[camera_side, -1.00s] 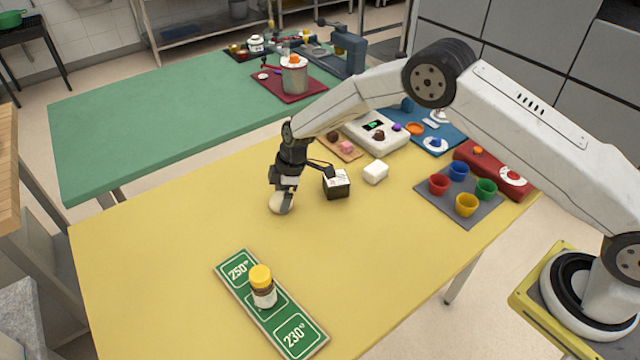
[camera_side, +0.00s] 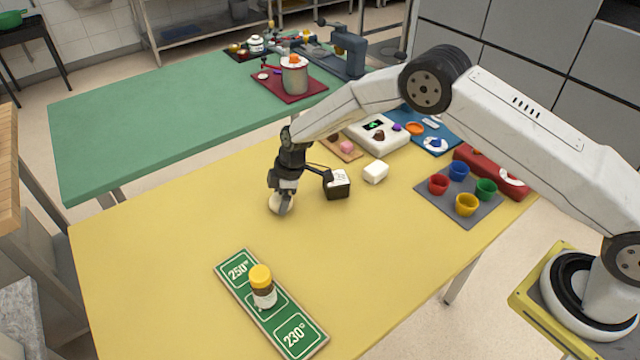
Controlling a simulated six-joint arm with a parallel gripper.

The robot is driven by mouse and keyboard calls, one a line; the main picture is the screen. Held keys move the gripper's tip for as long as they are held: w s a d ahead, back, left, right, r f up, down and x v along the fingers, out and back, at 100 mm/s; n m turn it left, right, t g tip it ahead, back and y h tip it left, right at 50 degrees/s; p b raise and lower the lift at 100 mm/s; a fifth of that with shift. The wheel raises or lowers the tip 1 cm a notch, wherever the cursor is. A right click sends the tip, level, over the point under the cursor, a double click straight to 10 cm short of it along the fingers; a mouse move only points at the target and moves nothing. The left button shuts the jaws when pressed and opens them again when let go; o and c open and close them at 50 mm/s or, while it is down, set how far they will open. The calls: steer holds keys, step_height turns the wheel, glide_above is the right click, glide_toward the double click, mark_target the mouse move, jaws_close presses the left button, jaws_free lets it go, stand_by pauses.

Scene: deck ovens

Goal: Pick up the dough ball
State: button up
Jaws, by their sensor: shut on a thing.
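The dough ball (camera_side: 275,204) is a small cream-coloured lump on the yellow table, left of the middle of the view. My gripper (camera_side: 281,201) points down over it and is shut on it. The fingers hide part of the ball. I cannot tell whether the ball still touches the table.
A green board (camera_side: 235,271) carries a yellow-capped jar (camera_side: 263,287) at the front. Coloured cups (camera_side: 467,205) sit on a grey mat (camera_side: 433,205) at right. The table's left is clear.

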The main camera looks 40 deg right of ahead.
steer(key=shift+r, duration=0.15)
steer(key=shift+r, duration=0.95)
steer(key=s+d+r, duration=0.3)
steer(key=s+r, duration=0.7)
steer(key=s, duration=0.3)
steer(key=shift+s+d+r, duration=0.2)
steer(key=shift+s+r, duration=0.1)
steer(key=shift+r, duration=0.1)
